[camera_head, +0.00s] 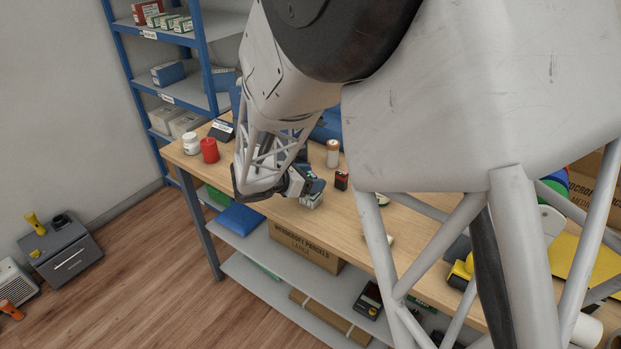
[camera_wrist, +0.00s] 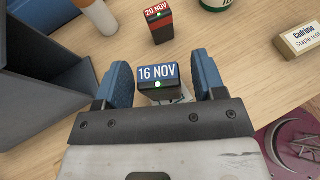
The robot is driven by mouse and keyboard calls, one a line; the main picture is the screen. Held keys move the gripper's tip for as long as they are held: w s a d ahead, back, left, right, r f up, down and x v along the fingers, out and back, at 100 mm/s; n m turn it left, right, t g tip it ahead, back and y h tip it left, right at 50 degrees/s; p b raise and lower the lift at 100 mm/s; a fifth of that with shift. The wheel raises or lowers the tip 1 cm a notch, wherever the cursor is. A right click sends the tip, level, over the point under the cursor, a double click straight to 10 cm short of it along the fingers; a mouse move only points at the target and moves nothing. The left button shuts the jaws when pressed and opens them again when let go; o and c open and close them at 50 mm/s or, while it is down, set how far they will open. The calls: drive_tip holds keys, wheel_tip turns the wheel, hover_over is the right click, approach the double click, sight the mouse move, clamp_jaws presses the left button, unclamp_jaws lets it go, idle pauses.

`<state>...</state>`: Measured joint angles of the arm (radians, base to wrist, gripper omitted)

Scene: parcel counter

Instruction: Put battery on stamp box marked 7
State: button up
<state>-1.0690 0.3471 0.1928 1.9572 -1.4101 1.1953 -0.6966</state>
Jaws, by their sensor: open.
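A small dark box labelled "16 NOV" (camera_wrist: 157,72) stands between the two blue fingers of my open gripper (camera_wrist: 162,84) in the wrist view, with gaps at its sides. A red and black box labelled "20 NOV" (camera_wrist: 158,22) stands beyond it; it also shows in the head view (camera_head: 341,181). A pale cylinder with a copper-brown end, perhaps the battery (camera_head: 332,154), stands upright on the counter; it shows partly in the wrist view (camera_wrist: 101,17). I see no box marked 7. My gripper is low over the counter in the head view (camera_head: 310,192).
A grey-blue container (camera_wrist: 45,95) is close at the left in the wrist view. A staple box (camera_wrist: 300,38) lies at the right, above a magenta round thing (camera_wrist: 290,150). A white jar (camera_head: 191,144) and a red cylinder (camera_head: 209,151) stand at the counter's left end.

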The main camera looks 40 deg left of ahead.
drive_tip(key=shift+r, duration=0.15)
drive_tip(key=v, duration=1.2)
drive_tip(key=shift+w, duration=0.1)
idle(0.6)
